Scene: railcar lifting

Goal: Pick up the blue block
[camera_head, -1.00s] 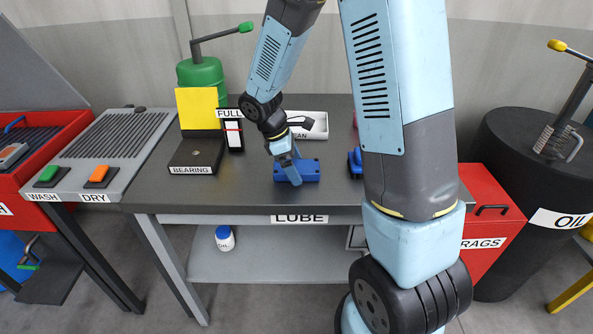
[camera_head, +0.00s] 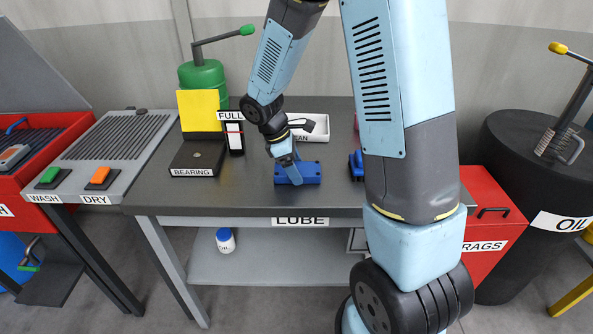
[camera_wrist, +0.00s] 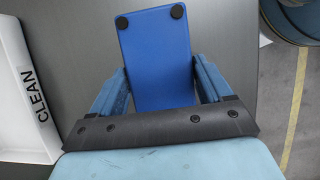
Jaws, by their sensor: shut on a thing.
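The blue block (camera_head: 309,173) is on the dark bench top above the LUBE label in the head view, with my gripper (camera_head: 291,175) over its left part. In the wrist view the blue block (camera_wrist: 158,60) lies between the two light-blue fingers of my gripper (camera_wrist: 160,80), one on each side. It has two dark round spots near its far end. My gripper is shut on the block. My gripper's palm hides the block's near end. I cannot tell whether the block is clear of the bench.
A white tray (camera_head: 318,122) marked CLEAN stands behind the block. Another blue object (camera_head: 356,164) is to its right, partly hidden by my arm. The BEARING stand (camera_head: 197,159), FULL gauge (camera_head: 234,136) and green canister (camera_head: 203,80) stand at left. Bench top (camera_head: 255,195) in front is clear.

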